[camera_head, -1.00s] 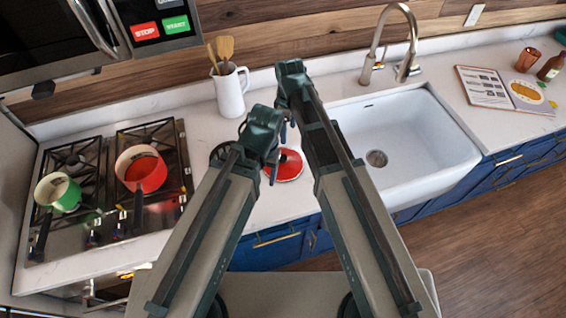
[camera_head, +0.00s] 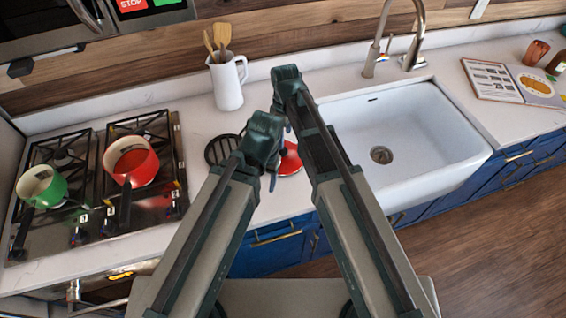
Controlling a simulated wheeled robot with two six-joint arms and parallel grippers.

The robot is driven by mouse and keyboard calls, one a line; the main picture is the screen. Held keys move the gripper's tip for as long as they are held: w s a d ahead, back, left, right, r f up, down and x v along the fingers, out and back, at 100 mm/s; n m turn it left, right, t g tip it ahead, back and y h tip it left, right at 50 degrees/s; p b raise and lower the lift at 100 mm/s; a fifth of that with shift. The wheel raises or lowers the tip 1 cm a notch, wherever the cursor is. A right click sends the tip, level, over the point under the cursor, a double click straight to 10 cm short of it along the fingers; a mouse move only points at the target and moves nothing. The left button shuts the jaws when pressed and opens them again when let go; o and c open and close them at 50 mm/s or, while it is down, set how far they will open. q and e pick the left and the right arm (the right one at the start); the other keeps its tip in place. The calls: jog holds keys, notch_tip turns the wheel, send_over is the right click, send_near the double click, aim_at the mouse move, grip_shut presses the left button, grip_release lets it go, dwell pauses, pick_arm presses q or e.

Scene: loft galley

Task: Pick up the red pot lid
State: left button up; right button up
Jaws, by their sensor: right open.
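The red pot lid (camera_head: 291,163) lies on the white counter between the stove and the sink, its left part hidden behind my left gripper. My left gripper (camera_head: 266,170) is in front of the lid's left side in the picture; whether it touches the lid, and whether its jaws are apart, I cannot tell. My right gripper (camera_head: 288,124) is open, just above the lid in the picture, with its fingers mostly hidden by its own wrist. I see nothing held in it.
A red pot (camera_head: 133,160) and a green pot (camera_head: 42,184) sit on the stove (camera_head: 152,206). A black trivet (camera_head: 217,150) lies left of the lid. A white utensil jug (camera_head: 227,88) stands behind. The white sink (camera_head: 430,130) is to the right; an open cookbook (camera_head: 492,82) lies beyond.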

pick_arm(q)
jog(key=shift+f, duration=0.4)
pick_arm(e)
jog(key=shift+f, duration=0.4)
pick_arm(q)
notch_tip(320, 180, down, 5)
jog(key=b, duration=0.5)
jog(key=shift+f, duration=0.15)
pick_arm(e)
jog(key=f, duration=0.5)
jog(key=shift+s+a+f, duration=0.15)
jog(key=shift+s+a, duration=0.1)
jog(key=shift+a, duration=0.1)
grip_shut()
pick_arm(q)
jog(key=shift+r, duration=0.2)
pick_arm(e)
jog(key=shift+r, duration=0.2)
pick_arm(q)
notch_tip(320, 180, up, 10)
jog(key=p, duration=0.9)
jog(key=shift+p, duration=0.4)
pick_arm(e)
notch_tip(320, 180, up, 10)
pick_arm(q)
jog(key=shift+s+f, duration=0.1)
jog(key=shift+f, duration=0.05)
pick_arm(e)
jog(key=shift+s+f, duration=0.15)
